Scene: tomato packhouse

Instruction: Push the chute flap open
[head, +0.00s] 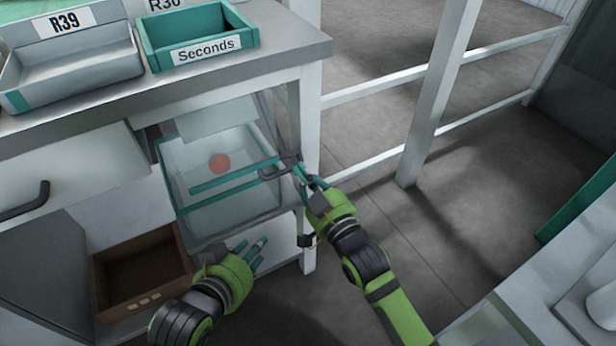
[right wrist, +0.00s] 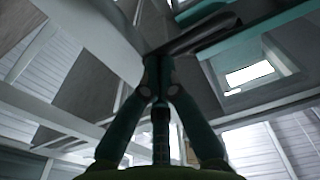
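A clear panel with teal bars (head: 226,182) and a dark handle (head: 275,173) is under the bench; it looks like the chute flap, but I cannot tell for sure. A red round thing (head: 219,162) shows behind or through it. The handle also crosses the upper right wrist view (right wrist: 205,35). My right gripper (head: 304,176) is at the handle's right end, its fingertips (right wrist: 158,62) together; I cannot tell whether they touch the handle. My left gripper (head: 260,253) is open and empty, low in front of the bench, left of the right arm.
A brown box (head: 133,285) stands at lower left. A metal tray labelled R39 (head: 75,75) and a teal Seconds crate (head: 200,52) are on the bench (head: 285,40). A bench leg (head: 310,130) is close beside the right gripper. Open floor lies to the right, past a rail post.

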